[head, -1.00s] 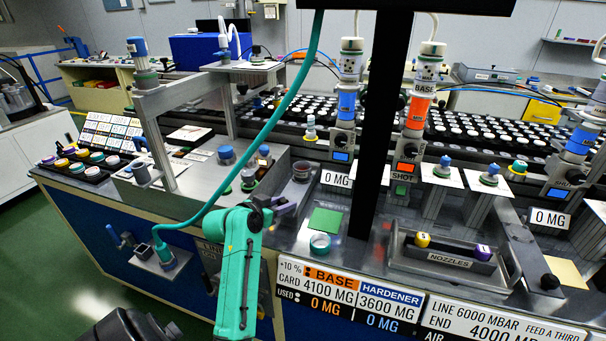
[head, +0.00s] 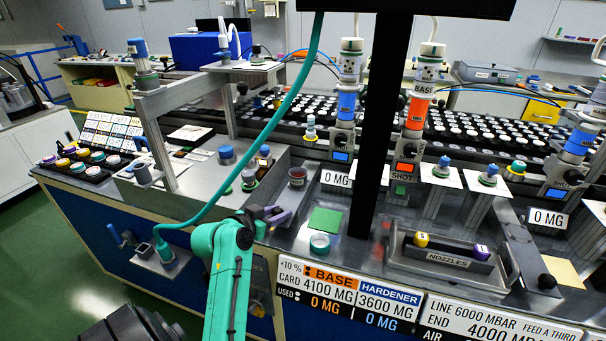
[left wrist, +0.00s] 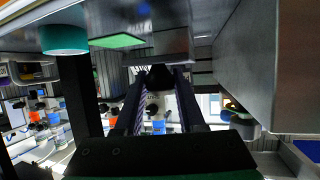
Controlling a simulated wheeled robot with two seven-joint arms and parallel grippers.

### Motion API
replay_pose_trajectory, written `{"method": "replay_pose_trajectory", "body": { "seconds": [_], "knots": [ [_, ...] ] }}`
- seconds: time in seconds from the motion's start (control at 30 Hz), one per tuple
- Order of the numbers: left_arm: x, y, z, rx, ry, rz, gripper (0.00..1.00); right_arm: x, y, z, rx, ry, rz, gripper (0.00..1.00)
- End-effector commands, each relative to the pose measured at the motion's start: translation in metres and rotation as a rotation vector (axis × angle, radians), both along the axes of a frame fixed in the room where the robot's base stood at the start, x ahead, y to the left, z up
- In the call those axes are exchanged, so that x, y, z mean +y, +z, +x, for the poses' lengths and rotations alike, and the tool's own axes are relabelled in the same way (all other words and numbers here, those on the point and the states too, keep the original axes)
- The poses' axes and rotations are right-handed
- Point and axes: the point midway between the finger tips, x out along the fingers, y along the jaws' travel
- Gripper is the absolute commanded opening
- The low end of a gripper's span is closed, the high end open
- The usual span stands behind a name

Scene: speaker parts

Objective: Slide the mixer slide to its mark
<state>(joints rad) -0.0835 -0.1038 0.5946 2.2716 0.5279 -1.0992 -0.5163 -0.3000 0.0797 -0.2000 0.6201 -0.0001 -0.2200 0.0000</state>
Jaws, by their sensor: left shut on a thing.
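The knob appears to belong to the mixer slide; most of the slide is hidden. A small dark reddish cup (head: 298,177) stands just behind the gripper beside the housing. I cannot make out the slide's mark. My right gripper is not in view.
A green square (head: 325,221) and a teal ring (head: 320,243) lie right of the gripper. A nozzle tray (head: 445,262) is farther right.

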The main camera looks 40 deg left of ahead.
Motion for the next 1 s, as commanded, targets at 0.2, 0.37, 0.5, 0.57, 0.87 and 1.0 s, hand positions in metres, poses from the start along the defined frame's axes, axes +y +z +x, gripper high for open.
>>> {"method": "replay_pose_trajectory", "body": {
  "seconds": [0.2,0.37,0.5,0.57,0.87,1.0],
  "knots": [
    [-0.004,-0.004,-0.009,0.009,-0.002,-0.005,0.0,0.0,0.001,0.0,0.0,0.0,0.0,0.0],
    [-0.006,-0.003,-0.015,0.008,-0.002,-0.005,0.0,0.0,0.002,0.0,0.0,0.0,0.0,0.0],
    [-0.008,-0.004,-0.02,0.009,-0.002,-0.005,0.0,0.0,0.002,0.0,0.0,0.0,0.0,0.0],
    [-0.007,-0.004,-0.02,0.008,-0.002,-0.005,0.54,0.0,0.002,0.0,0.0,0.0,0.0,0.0],
    [-0.007,-0.001,-0.019,0.003,-0.001,-0.002,0.73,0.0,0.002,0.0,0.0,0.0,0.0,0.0],
    [-0.007,0.001,-0.018,0.002,-0.001,-0.001,0.73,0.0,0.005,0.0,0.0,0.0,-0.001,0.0]
  ]
}}
